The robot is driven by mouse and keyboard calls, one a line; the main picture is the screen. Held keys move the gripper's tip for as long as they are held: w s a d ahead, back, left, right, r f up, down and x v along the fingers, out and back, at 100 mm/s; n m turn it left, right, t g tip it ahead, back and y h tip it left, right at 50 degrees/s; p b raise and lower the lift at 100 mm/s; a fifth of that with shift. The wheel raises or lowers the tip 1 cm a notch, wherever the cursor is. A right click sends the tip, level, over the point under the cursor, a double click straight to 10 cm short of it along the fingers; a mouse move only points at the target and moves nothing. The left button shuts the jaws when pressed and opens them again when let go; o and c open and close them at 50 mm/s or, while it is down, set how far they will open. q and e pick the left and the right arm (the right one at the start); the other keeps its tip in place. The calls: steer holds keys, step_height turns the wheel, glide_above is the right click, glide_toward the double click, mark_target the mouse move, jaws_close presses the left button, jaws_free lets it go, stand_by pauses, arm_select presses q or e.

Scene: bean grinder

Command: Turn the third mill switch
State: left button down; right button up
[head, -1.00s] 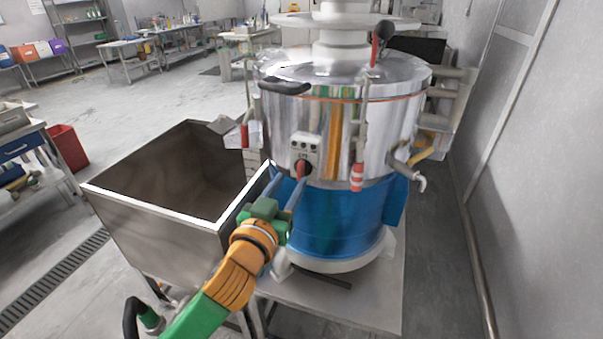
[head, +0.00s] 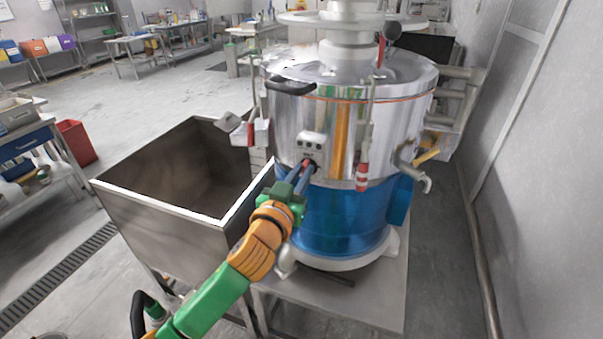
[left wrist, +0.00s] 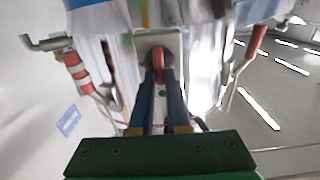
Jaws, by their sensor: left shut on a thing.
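The mill (head: 347,120) is a large steel drum with a blue lower band on a table. In the left wrist view the switch (left wrist: 158,66) sits between the two fingertips (left wrist: 158,78). The fingers hide part of the switch. My right gripper is not in view.
An open steel bin (head: 180,175) stands left of the mill, close to my left arm. Red-and-white handles (head: 362,176) and a tap (head: 418,176) stick out from the drum. A grey wall (head: 540,180) is at the right.

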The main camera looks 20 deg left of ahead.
arm_select(q)
steer(key=shift+d+f+m+p, duration=0.2)
steer(key=shift+m+p, duration=0.95)
steer(key=shift+m, duration=1.8)
steer(key=shift+d+f+m+p, duration=0.15)
steer(key=shift+m+p, duration=0.95)
steer(key=shift+m, duration=1.9)
steer(key=shift+d+f+m+p, duration=0.2)
steer(key=shift+m+p, duration=0.95)
steer(key=shift+m, duration=1.8)
steer(key=c, duration=0.9)
jaws_free()
